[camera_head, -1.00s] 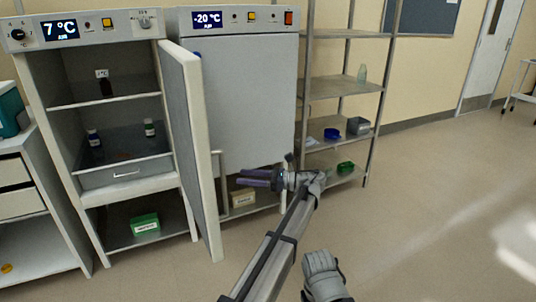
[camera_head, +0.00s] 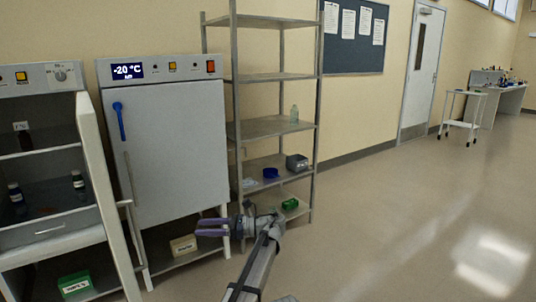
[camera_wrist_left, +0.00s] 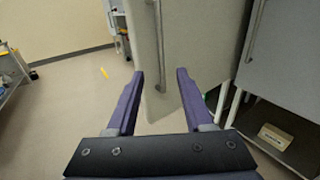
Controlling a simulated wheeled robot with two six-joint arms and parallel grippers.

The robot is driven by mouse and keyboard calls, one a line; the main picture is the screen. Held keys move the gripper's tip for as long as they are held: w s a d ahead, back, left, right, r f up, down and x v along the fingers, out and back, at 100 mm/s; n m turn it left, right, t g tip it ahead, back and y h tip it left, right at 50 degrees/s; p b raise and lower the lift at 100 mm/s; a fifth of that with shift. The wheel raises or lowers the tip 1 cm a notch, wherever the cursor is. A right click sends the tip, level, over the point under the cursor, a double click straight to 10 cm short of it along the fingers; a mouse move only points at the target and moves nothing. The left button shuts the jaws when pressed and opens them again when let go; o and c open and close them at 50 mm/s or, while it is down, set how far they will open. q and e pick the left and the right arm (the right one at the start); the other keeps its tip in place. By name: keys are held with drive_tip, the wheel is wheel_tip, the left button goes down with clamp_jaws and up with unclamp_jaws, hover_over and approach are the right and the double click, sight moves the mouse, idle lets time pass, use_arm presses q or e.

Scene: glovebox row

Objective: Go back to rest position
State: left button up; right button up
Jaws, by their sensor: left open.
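My left gripper (camera_head: 212,227) is stretched out in front of the -20 °C freezer's lower part in the head view. Its purple fingers point left and stand apart with nothing between them. In the left wrist view the open fingers (camera_wrist_left: 159,90) frame the lower edge of an open pale door (camera_wrist_left: 178,55), apart from it as far as I can tell. My right gripper is not in view.
The left cabinet's door (camera_head: 103,190) stands open. The -20 °C freezer (camera_head: 165,140) is closed, with a box (camera_head: 183,245) beneath it. A metal shelf rack (camera_head: 268,128) stands to its right. The floor (camera_head: 410,215) at right is clear.

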use_arm(q)
drive_tip(key=s+a+f+n+h, duration=0.3)
drive_tip(key=s+f+n+h, duration=0.25)
drive_tip(key=s+f, duration=0.35)
drive_tip(key=s+a+f+n+h, duration=0.2)
drive_tip(key=s+f+n+h, duration=0.2)
drive_tip(key=s+f+h, duration=0.35)
drive_tip(key=s+d+f+n+h, duration=0.2)
drive_tip(key=s+d+f, duration=0.1)
drive_tip(key=s+d, duration=0.5)
drive_tip(key=s+d+f+n+h, duration=0.25)
drive_tip(key=s+d, duration=0.35)
drive_tip(key=d, duration=0.3)
wheel_tip(320, 180, up, 28)
drive_tip(key=d+p, duration=0.1)
drive_tip(key=p, duration=2.6)
drive_tip(key=shift+s+f+y, duration=0.25)
drive_tip(key=shift+s+y, duration=0.2)
